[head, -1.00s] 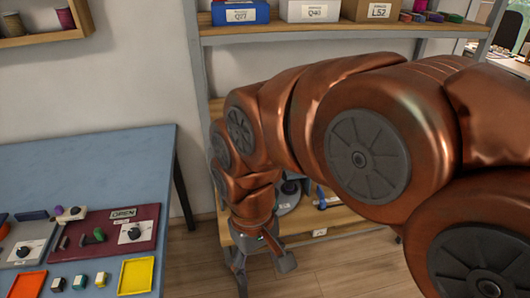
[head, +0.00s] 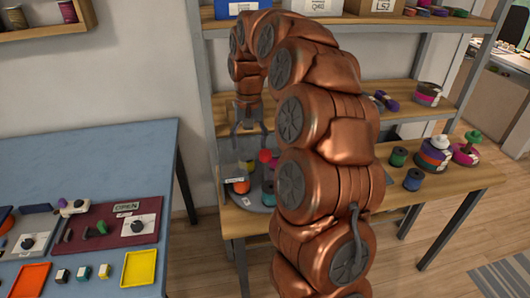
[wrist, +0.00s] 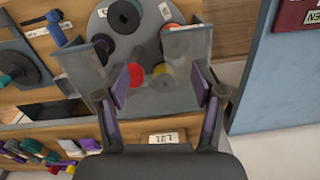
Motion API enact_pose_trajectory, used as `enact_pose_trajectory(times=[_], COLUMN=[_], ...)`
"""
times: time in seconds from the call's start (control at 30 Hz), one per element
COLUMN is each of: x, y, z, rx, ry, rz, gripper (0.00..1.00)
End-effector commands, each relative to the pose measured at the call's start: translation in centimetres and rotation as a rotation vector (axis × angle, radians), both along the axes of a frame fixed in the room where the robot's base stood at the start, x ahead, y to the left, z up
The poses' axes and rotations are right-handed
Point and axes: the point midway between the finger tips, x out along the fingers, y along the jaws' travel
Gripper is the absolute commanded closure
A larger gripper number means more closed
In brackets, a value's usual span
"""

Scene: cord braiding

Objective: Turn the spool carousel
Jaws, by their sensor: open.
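The spool carousel (head: 257,206) is a grey round plate on the shelf bench, partly hidden behind my arm in the head view. An orange spool (head: 241,187) and a red one (head: 265,156) show on it. Grey panels (wrist: 187,54) stand out on both sides there. My gripper (head: 249,132) is open and empty above the carousel. In the wrist view its purple-padded fingers (wrist: 161,88) are spread apart; contact cannot be told.
A blue table (head: 90,165) with a maroon OPEN panel (head: 120,228) and coloured trays stands at the left. Several spools (head: 436,155) stand on the bench right of my arm. An upper shelf (head: 400,22) with boxes runs above. Floor shows between table and bench.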

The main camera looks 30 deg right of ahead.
Motion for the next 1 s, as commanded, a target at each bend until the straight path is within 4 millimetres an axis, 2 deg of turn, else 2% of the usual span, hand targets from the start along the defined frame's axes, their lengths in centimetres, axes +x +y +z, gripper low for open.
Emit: enact_pose_trajectory(times=[0.03,0.2,0.33,0.57,1.0], x=[1.1,3.0,3.6,3.7,3.6], y=[-1.6,-5.6,-7.3,-8.1,-8.0], z=[-0.4,-1.6,-2.1,-2.9,-8.2], rx=[-0.005,-0.024,-0.033,-0.036,-0.035], ry=[-0.004,-0.006,-0.005,-0.003,0.001], rz=[-0.039,-0.142,-0.186,-0.205,-0.204], gripper=[0.32,0.32,0.32,0.32,0.32])
